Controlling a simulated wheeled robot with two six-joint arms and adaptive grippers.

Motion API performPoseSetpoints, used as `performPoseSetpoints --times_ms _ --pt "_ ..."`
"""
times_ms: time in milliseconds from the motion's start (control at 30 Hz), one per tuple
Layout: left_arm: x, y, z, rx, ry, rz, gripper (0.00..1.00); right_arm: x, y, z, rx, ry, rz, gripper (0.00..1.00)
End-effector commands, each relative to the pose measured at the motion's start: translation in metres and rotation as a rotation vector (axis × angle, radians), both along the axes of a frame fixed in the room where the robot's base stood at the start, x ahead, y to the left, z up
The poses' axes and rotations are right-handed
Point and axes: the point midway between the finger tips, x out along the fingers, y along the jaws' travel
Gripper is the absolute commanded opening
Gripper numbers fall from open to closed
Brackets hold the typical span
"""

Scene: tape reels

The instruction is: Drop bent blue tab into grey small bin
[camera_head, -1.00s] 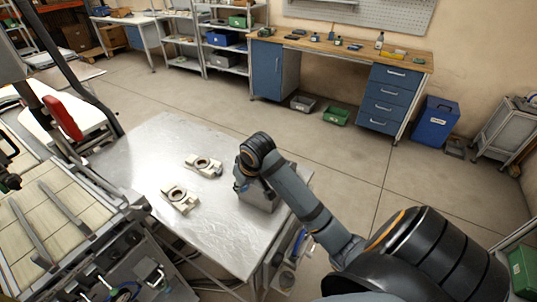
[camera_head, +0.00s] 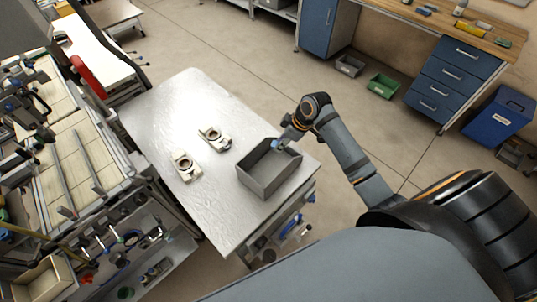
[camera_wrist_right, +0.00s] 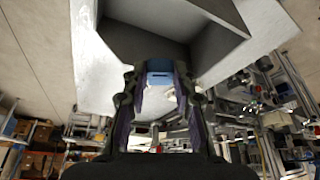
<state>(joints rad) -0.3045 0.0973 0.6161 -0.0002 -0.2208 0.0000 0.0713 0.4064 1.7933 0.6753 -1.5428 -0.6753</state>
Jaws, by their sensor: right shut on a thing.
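The grey small bin (camera_head: 262,185) stands on the metal table, its open top facing up and its inside visible. My right gripper (camera_head: 281,143) is at the bin's far right rim in the head view. It is shut on the small blue tab (camera_head: 276,144), which also shows between the fingertips in the right wrist view (camera_wrist_right: 159,66). The bin's grey wall (camera_wrist_right: 222,58) fills the top of that view, beyond the tab. The tab's bend and its exact height over the rim are hard to tell. My left gripper is not in view.
Two pale parts with round holes, one (camera_head: 214,138) farther back and one (camera_head: 185,165) nearer, lie left of the bin on the metal table (camera_head: 165,110). A green bin (camera_head: 383,86) and a grey bin (camera_head: 349,66) sit on the floor beyond. The table's left half is mostly clear.

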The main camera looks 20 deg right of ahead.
Motion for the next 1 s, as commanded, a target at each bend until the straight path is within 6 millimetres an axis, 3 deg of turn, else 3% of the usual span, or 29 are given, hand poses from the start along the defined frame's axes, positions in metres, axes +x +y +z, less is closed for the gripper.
performPoseSetpoints --times_ms 33,200,367,533,733,1000 --pt "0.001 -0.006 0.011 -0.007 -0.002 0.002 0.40 -0.001 0.001 0.007 0.001 0.001 0.032 0.16" --pt "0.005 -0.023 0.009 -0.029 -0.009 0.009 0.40 -0.001 0.001 0.001 -0.001 -0.001 0.074 0.16" --pt "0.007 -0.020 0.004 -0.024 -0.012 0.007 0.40 -0.001 0.001 -0.006 -0.001 -0.001 0.072 0.16" --pt "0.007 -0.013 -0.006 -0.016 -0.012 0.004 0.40 -0.002 0.002 -0.025 0.000 0.000 0.070 0.16" --pt "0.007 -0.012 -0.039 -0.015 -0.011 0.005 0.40 -0.001 0.001 -0.054 -0.002 -0.002 0.071 0.16" --pt "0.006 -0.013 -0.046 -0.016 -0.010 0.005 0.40 -0.001 0.001 -0.059 -0.002 -0.003 0.071 0.16"
